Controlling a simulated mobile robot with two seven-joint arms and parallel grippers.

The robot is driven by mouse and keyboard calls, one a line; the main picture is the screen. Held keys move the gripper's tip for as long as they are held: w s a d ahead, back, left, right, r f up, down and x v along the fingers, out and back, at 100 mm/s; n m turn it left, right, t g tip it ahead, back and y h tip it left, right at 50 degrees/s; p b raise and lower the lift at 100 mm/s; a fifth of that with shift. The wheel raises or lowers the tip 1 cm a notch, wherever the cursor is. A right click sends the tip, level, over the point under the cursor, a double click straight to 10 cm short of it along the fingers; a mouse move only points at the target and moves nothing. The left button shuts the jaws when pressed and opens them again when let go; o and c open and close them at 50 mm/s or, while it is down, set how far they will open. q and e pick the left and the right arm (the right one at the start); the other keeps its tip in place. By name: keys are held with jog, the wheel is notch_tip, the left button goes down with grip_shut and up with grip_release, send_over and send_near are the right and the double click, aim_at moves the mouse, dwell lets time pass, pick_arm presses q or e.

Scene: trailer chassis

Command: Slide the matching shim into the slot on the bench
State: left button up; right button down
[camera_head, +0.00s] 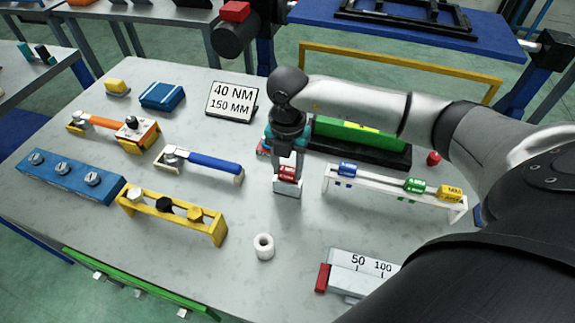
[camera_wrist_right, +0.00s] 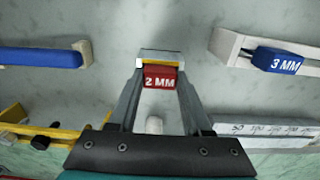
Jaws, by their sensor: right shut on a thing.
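My right gripper (camera_head: 288,172) points down over the middle of the bench. It is shut on a red shim (camera_wrist_right: 160,77) marked 2 MM, and the red shim also shows in the head view (camera_head: 287,174). A small pale block (camera_head: 287,188) stands at the fingertips, and its top shows just beyond the shim in the wrist view (camera_wrist_right: 161,54), with a thin yellow strip. I cannot tell whether the shim is in a slot there. A white rack (camera_head: 391,195) at right carries blue (camera_head: 347,169), green (camera_head: 414,185) and yellow (camera_head: 449,192) shims. The blue one reads 3 MM (camera_wrist_right: 277,63).
A sign (camera_head: 232,101) reads 40 NM, 150 MM. A black tray with a green block (camera_head: 355,134) lies behind the gripper. A white roll (camera_head: 264,246) and a scale marked 50 and 100 (camera_head: 362,265) are in front. A blue-handled tool (camera_head: 214,164) lies left.

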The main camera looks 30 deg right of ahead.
jog(key=shift+f+b, duration=0.3)
jog(key=shift+f, duration=0.15)
grip_release()
dwell(0.7)
jog(key=shift+r, duration=0.15)
jog(key=shift+r+p, duration=3)
jog(key=shift+r, duration=0.45)
jog(key=shift+f, duration=0.1)
